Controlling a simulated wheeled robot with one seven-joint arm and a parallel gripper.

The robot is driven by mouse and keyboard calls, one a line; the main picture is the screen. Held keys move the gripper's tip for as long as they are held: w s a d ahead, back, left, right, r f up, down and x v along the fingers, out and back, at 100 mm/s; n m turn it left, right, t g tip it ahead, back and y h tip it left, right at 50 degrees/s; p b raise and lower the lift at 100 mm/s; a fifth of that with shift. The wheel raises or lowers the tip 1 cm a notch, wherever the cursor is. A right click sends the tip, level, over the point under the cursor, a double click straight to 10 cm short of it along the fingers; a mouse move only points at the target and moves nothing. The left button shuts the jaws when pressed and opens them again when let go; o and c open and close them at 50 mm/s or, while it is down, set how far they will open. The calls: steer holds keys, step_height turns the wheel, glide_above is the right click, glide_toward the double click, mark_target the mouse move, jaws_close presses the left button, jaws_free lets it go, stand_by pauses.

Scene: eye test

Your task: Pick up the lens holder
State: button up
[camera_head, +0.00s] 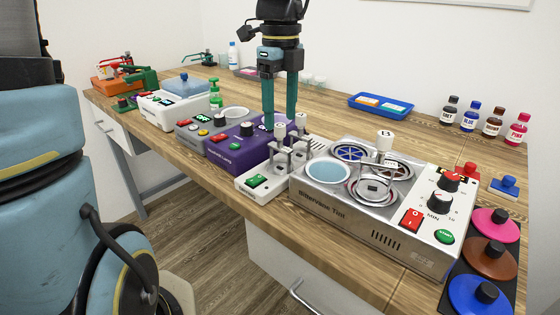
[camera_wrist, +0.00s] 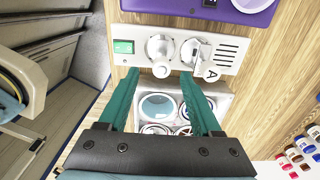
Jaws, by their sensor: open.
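Two metal lens holders with white tags stand on a white unit with a green switch: a left one (camera_head: 280,130) and a right one (camera_head: 300,121). In the wrist view the right one's tag (camera_wrist: 211,74) reads A; the left one's tag (camera_wrist: 161,71) shows no readable mark. A third lens holder (camera_head: 384,141), tagged 13, stands in the silver tinter. I cannot tell which one the task means. My gripper (camera_head: 279,122) points down, open and empty, by the tags on the white unit. In the wrist view its teal fingertips (camera_wrist: 161,76) are on either side of the left tag.
The silver tinter (camera_head: 340,215) with round wells stands to the right. A purple unit (camera_head: 235,150) stands left of the white unit (camera_head: 243,186).

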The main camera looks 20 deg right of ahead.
mark_target(280, 125)
steer(key=shift+w+f, duration=0.15)
steer(key=shift+f, duration=3)
steer(key=shift+c, duration=0.3)
jaws_close()
